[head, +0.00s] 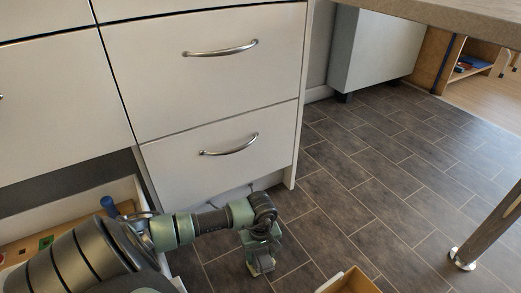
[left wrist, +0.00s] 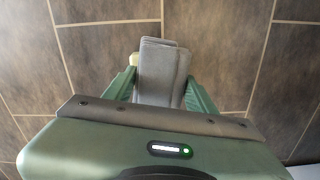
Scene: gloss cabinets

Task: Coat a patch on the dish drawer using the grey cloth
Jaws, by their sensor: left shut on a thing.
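My left gripper (head: 260,262) is low over the floor in front of the white cabinet, its arm coming in from the left. In the left wrist view its green fingers (left wrist: 160,88) are shut on the folded grey cloth (left wrist: 158,68), which sticks out past the fingertips over the tiles. The cabinet has a closed upper drawer (head: 160,75) and a closed lower drawer (head: 185,170), each with a curved metal handle. An open drawer (head: 70,210) shows at the lower left. I cannot tell which is the dish drawer. My right gripper is not in view.
The open drawer holds a blue-handled thing (head: 109,206) and a green piece (head: 46,242). An open-topped tan box (head: 350,280) stands at the bottom edge. A table leg (head: 485,230) is at the right. Dark tiled floor (head: 370,170) lies clear between.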

